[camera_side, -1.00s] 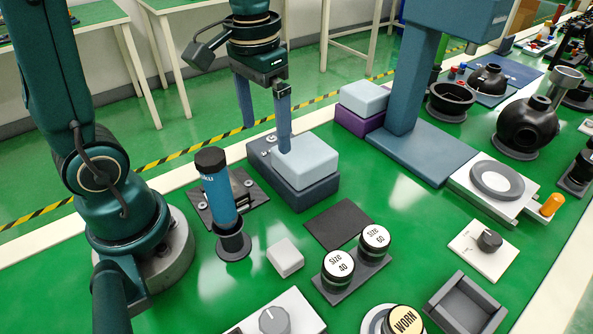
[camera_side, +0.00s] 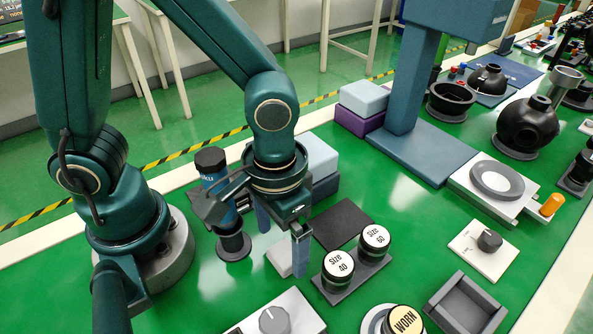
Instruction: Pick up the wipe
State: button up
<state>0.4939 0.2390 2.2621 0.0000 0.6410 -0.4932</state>
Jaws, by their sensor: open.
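A small white square pad (camera_side: 279,259), which looks like the wipe, lies on the green table in front of the blue bottle. My gripper (camera_side: 282,253) is above it and pointing down, with one finger on each side of it in the picture. The fingers are apart and nothing is held between them. The right finger hides part of the pad. I cannot tell whether the fingers touch the pad or how high the tips are above the table.
A blue bottle with a black cap (camera_side: 209,160) stands close at left, partly behind my gripper. Two round jars (camera_side: 338,266) stand close at right. A dark mat (camera_side: 343,222) lies behind them. A light blue block (camera_side: 321,157) sits behind my arm. A white knob box (camera_side: 292,318) is in front.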

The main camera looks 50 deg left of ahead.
aim_at(285, 257)
jog(key=shift+f, duration=1.5)
grip_shut()
jog(key=shift+r, duration=0.15)
